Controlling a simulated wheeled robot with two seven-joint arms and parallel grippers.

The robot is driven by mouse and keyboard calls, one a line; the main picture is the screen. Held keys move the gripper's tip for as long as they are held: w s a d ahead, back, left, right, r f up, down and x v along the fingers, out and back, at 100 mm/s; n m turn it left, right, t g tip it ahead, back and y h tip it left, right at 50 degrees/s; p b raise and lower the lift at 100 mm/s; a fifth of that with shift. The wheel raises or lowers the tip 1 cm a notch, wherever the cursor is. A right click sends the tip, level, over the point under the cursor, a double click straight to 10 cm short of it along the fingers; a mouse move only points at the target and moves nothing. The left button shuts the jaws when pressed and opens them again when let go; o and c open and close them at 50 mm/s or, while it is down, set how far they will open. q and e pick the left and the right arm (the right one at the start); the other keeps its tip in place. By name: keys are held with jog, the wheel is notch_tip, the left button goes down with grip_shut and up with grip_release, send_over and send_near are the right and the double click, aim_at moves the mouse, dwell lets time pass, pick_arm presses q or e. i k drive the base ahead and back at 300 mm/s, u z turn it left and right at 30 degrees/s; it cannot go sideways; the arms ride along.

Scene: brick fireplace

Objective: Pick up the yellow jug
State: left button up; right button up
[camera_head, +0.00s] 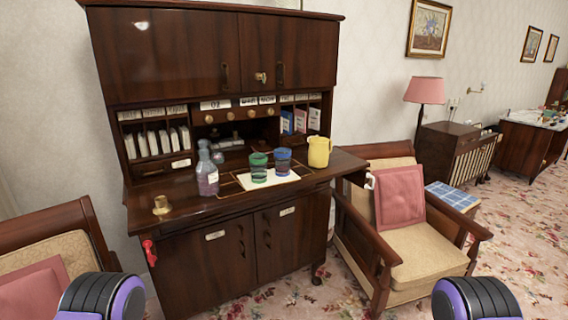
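The yellow jug (319,151) stands upright near the right end of the dark wooden desk top (222,207). A green glass (258,168) and a blue glass (283,161) stand to its left on a white sheet (288,177). Only round purple and black parts of my arms show at the bottom left and bottom right edges. Neither gripper shows, and both are far from the jug in the picture.
A bottle with pinkish liquid (207,172) and a small brass object (161,205) stand further left on the desk. A wooden armchair with a pink cushion (400,195) stands close to the desk's right side. Another armchair (45,245) is at the left. Flowered carpet (510,240) lies open at right.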

aim_at(318, 151)
jog(key=z, duration=0.75)
jog(key=i, duration=1.55)
jog(key=u, duration=0.25)
